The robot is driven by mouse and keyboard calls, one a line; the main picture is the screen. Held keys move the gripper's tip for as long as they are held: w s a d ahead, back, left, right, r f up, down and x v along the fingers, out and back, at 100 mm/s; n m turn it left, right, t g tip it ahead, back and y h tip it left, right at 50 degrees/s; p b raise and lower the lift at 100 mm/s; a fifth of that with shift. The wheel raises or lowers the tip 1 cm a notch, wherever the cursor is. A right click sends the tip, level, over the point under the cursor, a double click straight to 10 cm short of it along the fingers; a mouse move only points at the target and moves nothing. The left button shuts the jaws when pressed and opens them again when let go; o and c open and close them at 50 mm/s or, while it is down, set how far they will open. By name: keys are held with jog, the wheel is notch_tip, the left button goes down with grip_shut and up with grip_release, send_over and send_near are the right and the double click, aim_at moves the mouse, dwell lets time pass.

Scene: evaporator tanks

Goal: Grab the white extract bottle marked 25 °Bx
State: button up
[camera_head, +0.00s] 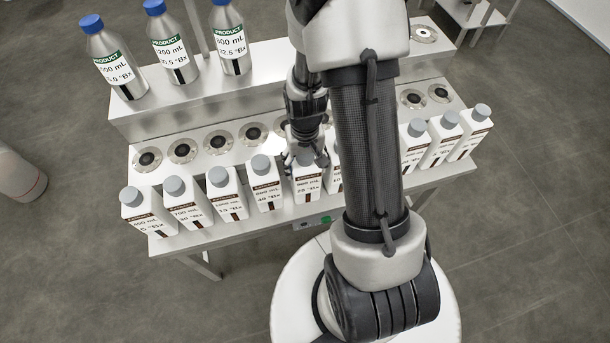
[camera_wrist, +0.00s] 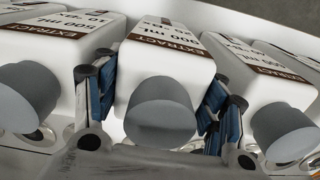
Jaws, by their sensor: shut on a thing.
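The white extract bottle (camera_head: 307,187) with a grey cap and brown label band stands upright in the front row on the bench. Its label appears to read 25 °Bx. My gripper (camera_head: 305,157) comes down over it from behind, near its cap. In the wrist view my gripper (camera_wrist: 158,95) has one blue-padded finger on each side of this bottle (camera_wrist: 168,62), shut on its body. The grey cap (camera_wrist: 160,112) faces the camera. My arm hides part of the row to the right of the bottle in the head view.
Similar white bottles stand close on both sides, such as the 40 °Bx one (camera_head: 265,187) at left and a partly hidden one (camera_head: 336,175) at right. Behind is a row of round ports (camera_head: 218,142). Silver product bottles (camera_head: 173,45) stand on the raised shelf (camera_head: 205,95).

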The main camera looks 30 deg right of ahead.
grip_shut()
jog(key=shift+r, duration=0.15)
